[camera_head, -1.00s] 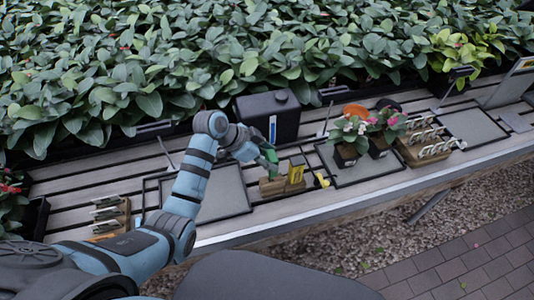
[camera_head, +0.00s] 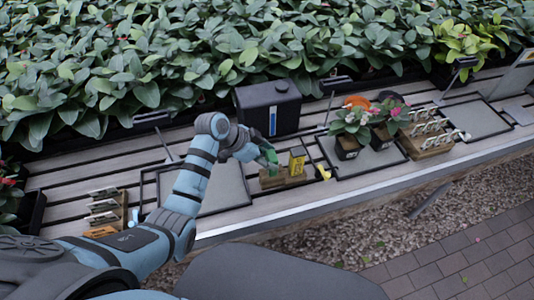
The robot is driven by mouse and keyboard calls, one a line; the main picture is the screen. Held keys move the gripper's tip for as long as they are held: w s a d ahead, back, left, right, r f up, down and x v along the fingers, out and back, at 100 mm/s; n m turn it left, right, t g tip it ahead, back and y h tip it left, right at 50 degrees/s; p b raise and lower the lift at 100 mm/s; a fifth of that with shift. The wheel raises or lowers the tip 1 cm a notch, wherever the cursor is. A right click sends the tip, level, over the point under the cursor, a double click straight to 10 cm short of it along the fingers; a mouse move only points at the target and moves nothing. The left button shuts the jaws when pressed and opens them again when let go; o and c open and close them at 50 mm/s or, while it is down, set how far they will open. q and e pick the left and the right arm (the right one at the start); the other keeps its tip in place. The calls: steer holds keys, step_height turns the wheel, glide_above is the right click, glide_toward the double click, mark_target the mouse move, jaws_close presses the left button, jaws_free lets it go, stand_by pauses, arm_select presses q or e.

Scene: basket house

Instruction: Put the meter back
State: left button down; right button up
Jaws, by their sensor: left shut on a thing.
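My left gripper (camera_head: 262,153) is shut on a small green thing (camera_head: 270,157), which may be the meter. Its fingers hide part of it. It is over the left part of a small wooden holder (camera_head: 283,180) on the bench. I cannot tell whether the green thing touches the holder. A yellow card-like piece (camera_head: 297,164) stands upright in the right part of the holder. A smaller yellow thing (camera_head: 323,173) is just right of the holder. My right gripper is not in view.
A black box (camera_head: 268,107) stands behind the holder. Potted flowers (camera_head: 350,130) stand on the right. Wooden racks of tools stand at far right (camera_head: 428,139) and left (camera_head: 106,212). A grey tray (camera_head: 224,188) lies left of the holder. Dense leafy plants (camera_head: 240,45) line the back.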

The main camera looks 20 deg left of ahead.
arm_select(q)
steer(key=shift+f, duration=0.15)
steer(key=c, duration=0.8)
jaws_free()
